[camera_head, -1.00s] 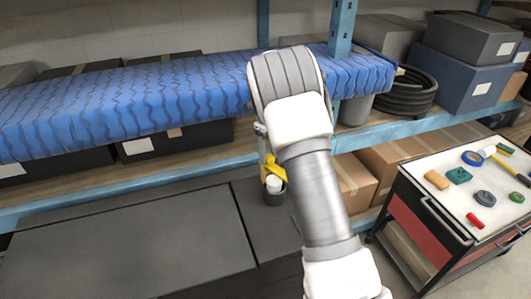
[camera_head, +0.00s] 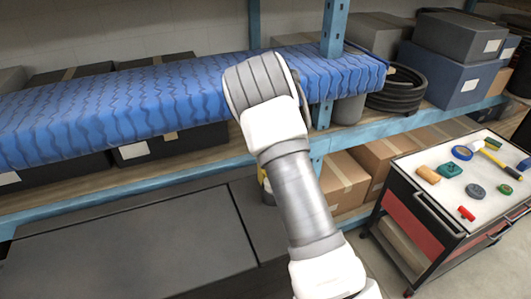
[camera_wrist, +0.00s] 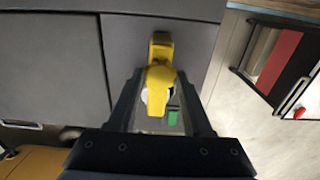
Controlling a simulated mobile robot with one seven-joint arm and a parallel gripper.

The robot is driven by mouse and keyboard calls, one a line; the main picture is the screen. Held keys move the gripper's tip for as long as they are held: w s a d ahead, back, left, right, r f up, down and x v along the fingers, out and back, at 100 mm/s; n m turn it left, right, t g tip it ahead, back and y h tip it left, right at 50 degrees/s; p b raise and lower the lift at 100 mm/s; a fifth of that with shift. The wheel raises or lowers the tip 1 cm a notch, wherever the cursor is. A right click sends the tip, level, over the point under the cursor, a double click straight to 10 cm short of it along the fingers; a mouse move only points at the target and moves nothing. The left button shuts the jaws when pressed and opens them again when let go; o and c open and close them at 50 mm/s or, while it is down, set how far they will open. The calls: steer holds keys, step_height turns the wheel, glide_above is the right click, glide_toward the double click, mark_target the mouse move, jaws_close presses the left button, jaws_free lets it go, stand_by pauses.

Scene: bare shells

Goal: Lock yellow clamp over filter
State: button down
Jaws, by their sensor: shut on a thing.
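The yellow clamp (camera_wrist: 160,82) stands out in the wrist view, between the two dark fingers of my gripper (camera_wrist: 160,76), which is shut on it. A white rounded part, which looks like the filter (camera_wrist: 146,97), shows partly beneath the clamp, the rest hidden by the clamp and the finger. I cannot tell whether the clamp is latched. In the head view only a sliver of the yellow clamp (camera_head: 262,176) and the dark housing (camera_head: 267,197) show left of my arm. My gripper is hidden there behind my arm.
A small green patch (camera_wrist: 172,117) lies beside the clamp. A dark flat-topped cabinet (camera_head: 140,245) fills the lower left. A blue-covered shelf (camera_head: 120,105) runs behind my arm. A tool cart (camera_head: 445,205) with several small items stands at right.

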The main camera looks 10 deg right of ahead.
steer(key=shift+r, duration=0.1)
stand_by(0.3)
steer(key=shift+c, duration=1.8)
jaws_free()
